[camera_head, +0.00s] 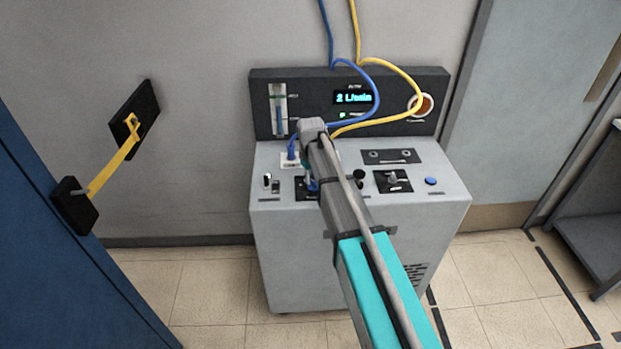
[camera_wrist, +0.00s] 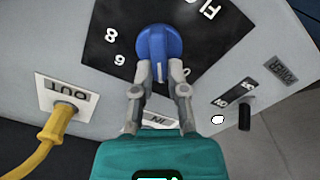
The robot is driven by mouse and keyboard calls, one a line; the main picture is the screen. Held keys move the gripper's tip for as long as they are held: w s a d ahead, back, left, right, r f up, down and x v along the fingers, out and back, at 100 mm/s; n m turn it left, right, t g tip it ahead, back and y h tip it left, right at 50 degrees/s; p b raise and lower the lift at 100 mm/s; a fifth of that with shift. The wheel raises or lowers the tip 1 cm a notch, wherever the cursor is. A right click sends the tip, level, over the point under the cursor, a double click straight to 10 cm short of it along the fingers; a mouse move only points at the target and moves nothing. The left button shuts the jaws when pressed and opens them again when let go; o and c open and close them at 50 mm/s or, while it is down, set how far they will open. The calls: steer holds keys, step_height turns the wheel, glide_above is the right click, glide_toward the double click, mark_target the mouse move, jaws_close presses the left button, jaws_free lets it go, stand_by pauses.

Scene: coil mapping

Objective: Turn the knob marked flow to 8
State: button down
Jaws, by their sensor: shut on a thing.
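The blue knob (camera_wrist: 158,43) sits on a black dial plate (camera_wrist: 104,22) with white numbers; 8 and 6 show to its left and part of a word starting FL shows above right. My gripper (camera_wrist: 160,72) is shut on the near edge of the knob, one finger on each side. The lit display (camera_head: 353,97) on the grey machine (camera_head: 420,185) reads 2 L/min.
A yellow plug (camera_wrist: 57,122) stands in the OUT socket left of my gripper. A black toggle lever (camera_wrist: 244,115) stands to the right. Blue (camera_head: 328,40) and yellow (camera_head: 357,40) hoses hang over the panel.

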steer(key=m, duration=0.5)
steer(key=shift+w+d, duration=0.1)
steer(key=shift+d, duration=0.2)
steer(key=m, duration=0.5)
steer(key=shift+d+m, duration=0.35)
steer(key=shift+m, duration=0.05)
steer(key=m, duration=0.5)
steer(key=shift+s+d, duration=0.25)
steer(key=m, duration=0.5)
steer(key=shift+s+d+m, duration=0.15)
steer(key=shift+s+m, duration=0.1)
steer(key=shift+m, duration=0.05)
steer(key=c, duration=0.7)
jaws_free()
steer(key=shift+o, duration=0.2)
